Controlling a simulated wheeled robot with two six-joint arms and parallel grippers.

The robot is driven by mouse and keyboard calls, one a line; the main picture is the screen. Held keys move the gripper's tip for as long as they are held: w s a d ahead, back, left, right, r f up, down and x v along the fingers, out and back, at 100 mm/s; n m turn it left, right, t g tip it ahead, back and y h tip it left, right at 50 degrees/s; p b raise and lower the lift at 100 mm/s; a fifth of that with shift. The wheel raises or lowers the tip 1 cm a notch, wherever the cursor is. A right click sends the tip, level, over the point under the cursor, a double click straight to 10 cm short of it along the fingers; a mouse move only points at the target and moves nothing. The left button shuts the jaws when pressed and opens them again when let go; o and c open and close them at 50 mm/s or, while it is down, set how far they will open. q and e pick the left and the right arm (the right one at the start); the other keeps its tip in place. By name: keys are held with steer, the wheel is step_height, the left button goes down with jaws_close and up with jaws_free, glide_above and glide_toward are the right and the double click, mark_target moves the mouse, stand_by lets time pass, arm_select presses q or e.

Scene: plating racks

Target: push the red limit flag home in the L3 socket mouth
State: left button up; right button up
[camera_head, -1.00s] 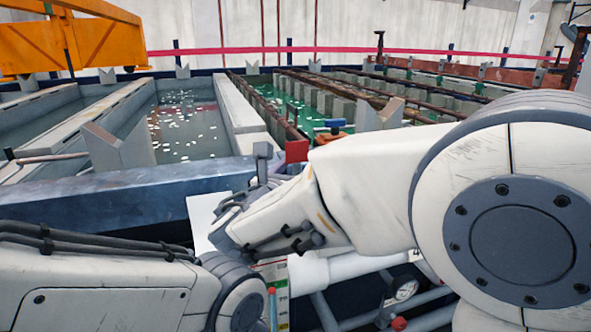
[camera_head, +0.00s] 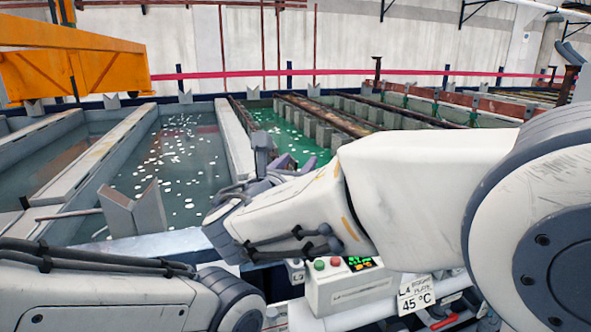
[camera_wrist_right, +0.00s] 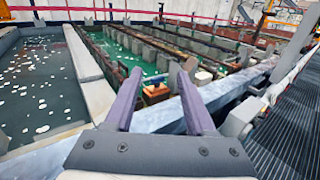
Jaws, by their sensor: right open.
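My right gripper (camera_head: 291,162) shows its purple fingers above my right forearm in the head view. In the right wrist view its two fingers (camera_wrist_right: 160,74) stand apart with nothing between them, and point out over the tanks. I cannot make out the red limit flag in either current view. The L3 socket mouth cannot be picked out either; my right arm covers much of the area in front of the tanks. My left arm shows at the lower left of the head view, but its gripper is out of frame.
A control box (camera_head: 350,290) with red and green buttons and an L4 45 °C sign (camera_head: 415,293) stand below my right arm. A grey V-shaped support (camera_head: 133,212) stands at the left tank.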

step_height(320, 180, up, 11)
steer(key=s+p, duration=0.1)
steer(key=p, duration=0.6)
steer(key=shift+f, duration=0.1)
steer(key=s+d+f+m+g+y, duration=0.1)
steer(key=s+d+f+m+g, duration=0.35)
steer(key=s+f+m, duration=0.35)
steer(key=s+d+f+m+g, duration=0.4)
steer(key=s+f+g, duration=0.2)
steer(key=f, duration=0.5)
steer(key=s+a+f+m+g+y, duration=0.2)
steer(key=s+f+m+g, duration=0.1)
steer(key=s+m, duration=0.3)
steer(key=s+a+f+m+g+y, duration=0.2)
steer(key=s+f+m, duration=0.3)
steer(key=s, duration=0.5)
steer(key=shift+m+g+y, duration=0.8)
steer(key=shift+m+g, duration=0.05)
steer(key=shift+m, duration=0.25)
